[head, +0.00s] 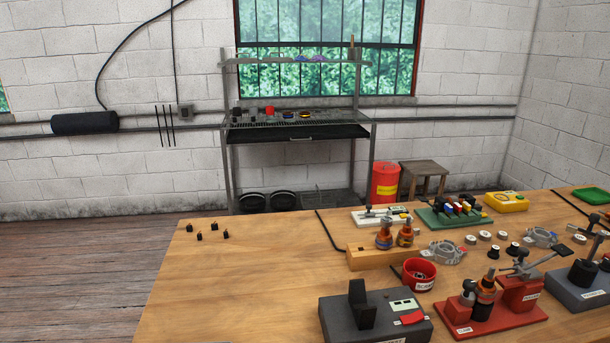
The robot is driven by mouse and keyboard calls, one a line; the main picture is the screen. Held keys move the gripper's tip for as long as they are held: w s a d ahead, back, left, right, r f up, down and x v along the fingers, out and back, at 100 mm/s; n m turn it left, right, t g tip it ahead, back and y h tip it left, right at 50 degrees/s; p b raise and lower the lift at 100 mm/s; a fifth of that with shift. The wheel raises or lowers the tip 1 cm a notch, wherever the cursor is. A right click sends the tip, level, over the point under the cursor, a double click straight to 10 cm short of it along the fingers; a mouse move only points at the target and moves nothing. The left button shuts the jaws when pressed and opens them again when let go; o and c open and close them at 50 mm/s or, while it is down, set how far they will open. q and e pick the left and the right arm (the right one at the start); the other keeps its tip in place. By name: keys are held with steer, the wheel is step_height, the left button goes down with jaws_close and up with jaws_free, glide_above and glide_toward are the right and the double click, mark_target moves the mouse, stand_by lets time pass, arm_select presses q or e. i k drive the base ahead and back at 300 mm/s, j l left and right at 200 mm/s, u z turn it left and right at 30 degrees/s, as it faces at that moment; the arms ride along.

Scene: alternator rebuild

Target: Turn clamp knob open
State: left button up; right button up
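A red fixture (482,320) with a label on its base stands at the front right of the wooden table. A copper-coloured and dark part (487,293) sits upright on it. A metal lever arm (528,266) rises from the red block at its right side. A grey fixture (582,290) with a black upright part stands further right, partly cut off by the picture edge. I cannot tell for certain which piece is the clamp knob or how far it is turned. Neither of my grippers shows in the head view.
A dark grey box (374,322) with a black upright cradle stands at the front. A red bowl (420,274), a wooden block (375,260) with copper-coloured parts, and a green tray (455,215) are behind. The table's left side is mostly clear, except several small black pieces (213,235).

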mark_target(467, 299)
steer(key=z, duration=1.3)
